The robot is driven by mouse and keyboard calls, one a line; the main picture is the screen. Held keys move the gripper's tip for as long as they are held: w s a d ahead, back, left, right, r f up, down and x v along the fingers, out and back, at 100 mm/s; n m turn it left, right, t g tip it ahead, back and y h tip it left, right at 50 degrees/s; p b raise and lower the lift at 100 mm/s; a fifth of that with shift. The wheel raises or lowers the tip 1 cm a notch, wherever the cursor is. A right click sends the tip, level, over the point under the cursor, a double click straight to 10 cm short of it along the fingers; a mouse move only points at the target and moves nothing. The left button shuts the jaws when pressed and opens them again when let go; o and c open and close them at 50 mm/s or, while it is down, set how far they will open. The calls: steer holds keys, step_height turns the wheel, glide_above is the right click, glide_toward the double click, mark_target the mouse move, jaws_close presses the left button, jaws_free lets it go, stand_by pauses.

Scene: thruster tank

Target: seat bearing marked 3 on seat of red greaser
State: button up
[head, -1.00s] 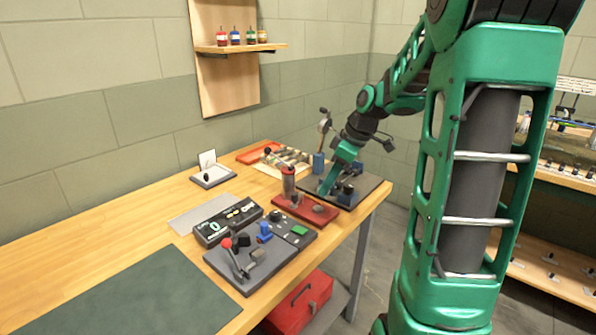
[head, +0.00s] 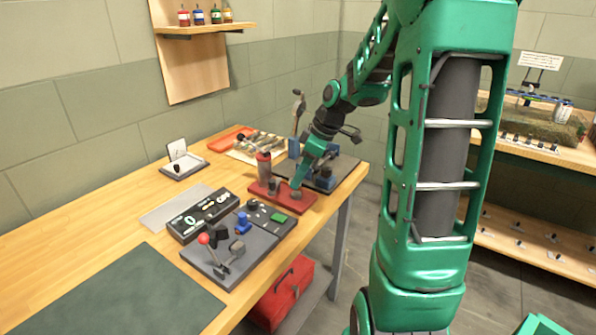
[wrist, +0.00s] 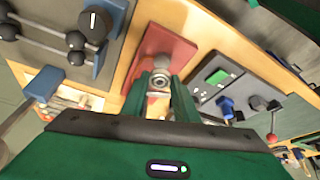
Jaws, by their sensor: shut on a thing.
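The red greaser (head: 300,205) is a red base plate on the bench, with a red-topped cylinder (head: 264,167) at its back left and a small dark post beside it. My gripper (head: 296,184) points down over the right part of that plate. In the wrist view, the red plate (wrist: 178,47) lies just beyond my fingertips (wrist: 158,92). My gripper is shut on a small metal ring, the bearing (wrist: 157,82). A grey rounded part (wrist: 162,62) shows right behind it; I cannot tell whether they touch. The bearing's mark is not readable. The seat is hidden.
A dark board with blue blocks (head: 345,170) lies behind my gripper. A black display box (head: 190,227) sits left. The bench's right edge is close.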

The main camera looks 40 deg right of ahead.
steer(key=shift+f, duration=1.4)
steer(key=o, duration=1.1)
steer(key=shift+o, duration=0.2)
steer(key=v, duration=1)
steer(key=shift+r, duration=0.25)
steer(key=shift+s, duration=0.1)
